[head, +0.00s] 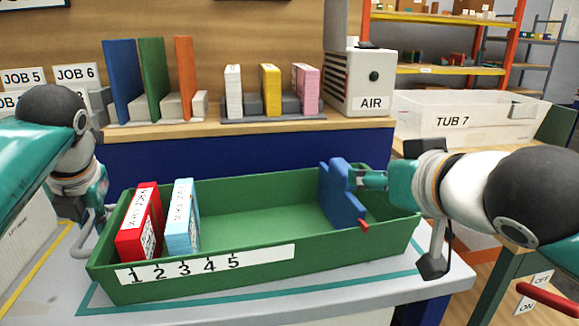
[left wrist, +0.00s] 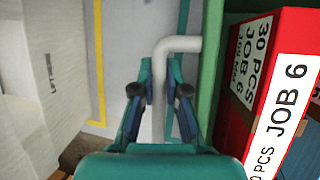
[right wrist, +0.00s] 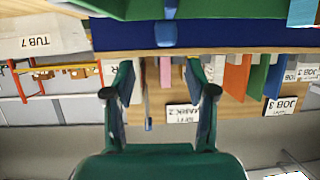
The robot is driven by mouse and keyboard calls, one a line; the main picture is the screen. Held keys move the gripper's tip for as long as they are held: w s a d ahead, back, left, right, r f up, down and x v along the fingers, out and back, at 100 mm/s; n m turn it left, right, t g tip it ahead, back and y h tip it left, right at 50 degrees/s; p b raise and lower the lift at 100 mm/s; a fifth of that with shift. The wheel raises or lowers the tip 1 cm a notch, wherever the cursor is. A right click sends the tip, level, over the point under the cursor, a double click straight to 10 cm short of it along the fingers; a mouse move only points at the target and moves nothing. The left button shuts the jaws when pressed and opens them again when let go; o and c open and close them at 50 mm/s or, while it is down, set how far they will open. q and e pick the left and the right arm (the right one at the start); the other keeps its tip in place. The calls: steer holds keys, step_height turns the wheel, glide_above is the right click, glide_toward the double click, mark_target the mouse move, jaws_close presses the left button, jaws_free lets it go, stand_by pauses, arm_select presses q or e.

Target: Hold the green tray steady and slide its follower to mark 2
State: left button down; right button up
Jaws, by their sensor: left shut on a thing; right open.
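The green tray (head: 265,270) sits on the bench with a white strip (head: 270,255) marked 1 to 5 along its front. The blue follower (head: 335,197) stands upright across the tray's right part, well right of mark 5, with a small red lever (head: 364,225) at its front. My left gripper (head: 97,213) is shut on the grey handle (left wrist: 180,44) at the tray's left end. My right gripper (head: 370,180) is open beside the follower's right face; whether it touches is unclear. It is also open in the right wrist view (right wrist: 165,95).
A red box (head: 139,222) and a light blue box (head: 182,217) stand at the tray's left end. The tray floor (head: 260,212) between the light blue box and the follower is clear. A rear shelf holds upright boards, small boxes and an AIR unit (head: 360,80).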

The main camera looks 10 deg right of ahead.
steer(key=shift+s+d+r, duration=0.1)
steer(key=shift+s+d, duration=0.15)
steer(key=shift+d, duration=0.25)
steer(key=shift+s+d+r, duration=0.1)
steer(key=shift+s+d, duration=0.15)
steer(key=shift+d, duration=0.25)
